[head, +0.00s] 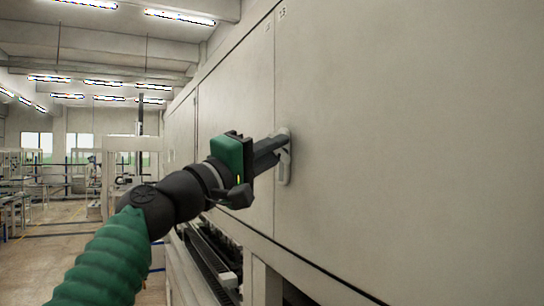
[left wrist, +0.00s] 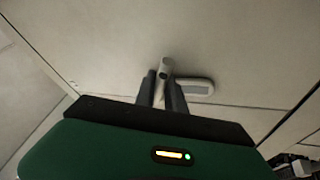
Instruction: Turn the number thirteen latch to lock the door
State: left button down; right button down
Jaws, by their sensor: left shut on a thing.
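The latch (head: 285,165) is a pale handle on an oval plate at the left edge of the large beige door (head: 400,120). A small number label (head: 283,12) sits at the door's top left corner; it looks like 13 but is small. My left gripper (head: 280,145) reaches in from the left and is shut on the latch handle. In the left wrist view the handle (left wrist: 165,66) shows between the two dark fingers, with the oval plate (left wrist: 197,86) beside it. The fingers hide part of the handle. My right gripper is not in view.
Another beige panel (head: 235,110) adjoins the door on the left, past a narrow seam. Below the door is an open bay with dark machinery (head: 208,260). The aisle floor (head: 50,255) at left is mostly clear, with workbenches farther back.

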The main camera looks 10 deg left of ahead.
pick_arm(q)
jog(key=shift+w+d+f, duration=0.15)
jog(key=shift+f, duration=0.2)
jog(key=c, duration=1.4)
grip_release()
jog(key=shift+d+r, duration=0.1)
jog(key=shift+r, duration=0.1)
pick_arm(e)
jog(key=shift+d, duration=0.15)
pick_arm(q)
jog(key=shift+r, duration=0.1)
